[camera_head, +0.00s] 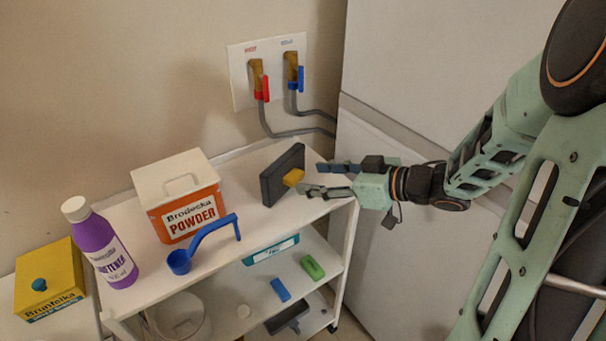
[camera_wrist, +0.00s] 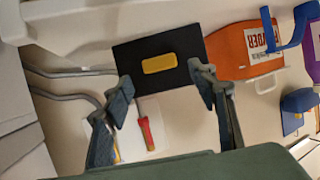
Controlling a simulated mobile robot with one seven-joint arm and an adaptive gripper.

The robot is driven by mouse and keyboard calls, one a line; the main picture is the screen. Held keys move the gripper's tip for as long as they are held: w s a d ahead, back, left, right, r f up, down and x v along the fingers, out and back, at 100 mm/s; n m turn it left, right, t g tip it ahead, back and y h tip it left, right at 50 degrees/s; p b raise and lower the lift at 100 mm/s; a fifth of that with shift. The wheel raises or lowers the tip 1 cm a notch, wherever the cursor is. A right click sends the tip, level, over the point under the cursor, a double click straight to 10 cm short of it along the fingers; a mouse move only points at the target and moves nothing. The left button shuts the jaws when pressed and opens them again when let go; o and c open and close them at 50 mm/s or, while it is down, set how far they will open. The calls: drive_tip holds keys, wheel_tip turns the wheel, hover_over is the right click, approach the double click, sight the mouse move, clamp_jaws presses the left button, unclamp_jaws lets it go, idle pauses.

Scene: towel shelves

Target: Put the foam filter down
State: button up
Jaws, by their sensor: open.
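The foam filter appears to be the dark grey slab (camera_head: 281,176) with a yellow grip (camera_head: 293,177). It stands upright on the top shelf of the white cart (camera_head: 240,226), near its right end. My gripper (camera_head: 311,178) is open and empty just right of the slab, with its fingers pointing at the yellow grip. In the wrist view, the dark slab (camera_wrist: 130,58) and its yellow grip (camera_wrist: 159,64) lie ahead of the spread fingertips (camera_wrist: 160,84). A gap shows between the fingers and the grip, so they look apart.
An orange powder box (camera_head: 188,208), a blue scoop (camera_head: 207,243) and a purple bottle (camera_head: 103,246) share the cart top. A yellow box (camera_head: 49,282) is at far left. Lower shelves hold small items, including a green one (camera_head: 312,267). Wall taps (camera_head: 258,80) and hoses are behind.

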drive_tip(key=p+v, duration=0.1)
drive_tip(key=v, duration=0.6)
drive_tip(key=shift+s, duration=0.1)
